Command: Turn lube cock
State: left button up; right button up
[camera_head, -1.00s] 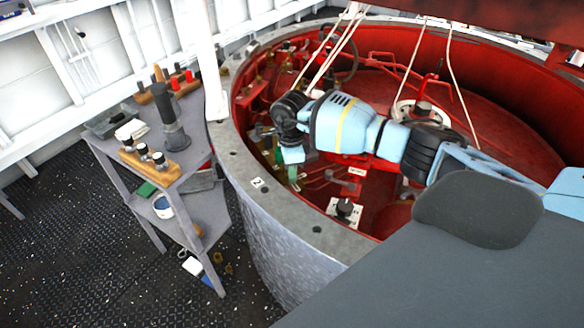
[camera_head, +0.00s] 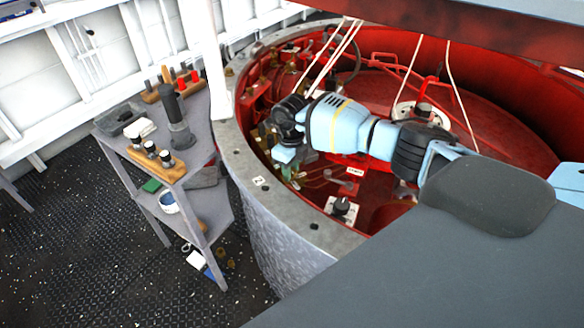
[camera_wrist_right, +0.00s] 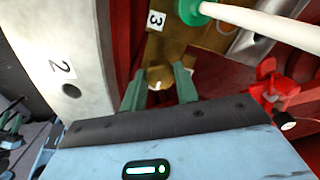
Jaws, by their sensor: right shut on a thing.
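My right arm reaches in from the right over the red pit in the head view. Its gripper (camera_head: 291,174) points down at the pit's left inner side, among small brass fittings. In the right wrist view the green fingers of this gripper (camera_wrist_right: 160,86) are shut on a small brass piece (camera_wrist_right: 157,76), likely the lube cock. Only a bit of it shows between the fingers, so its handle angle cannot be told. A brass plate with a "3" label (camera_wrist_right: 156,20) lies just beyond. My left gripper is not in view.
The pit's grey rim (camera_head: 262,192) runs close beside the gripper; a "2" label (camera_wrist_right: 62,69) is on it in the wrist view. A pale rod with a green end (camera_wrist_right: 270,25) and a red fitting (camera_wrist_right: 272,85) are near. Ropes hang over the pit. A tool table (camera_head: 200,140) stands left.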

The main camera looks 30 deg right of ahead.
jog(key=shift+w, duration=0.1)
jog(key=shift+r, duration=0.1)
dwell(0.4)
jog(key=o, duration=0.7)
jog(key=shift+r, duration=3.9)
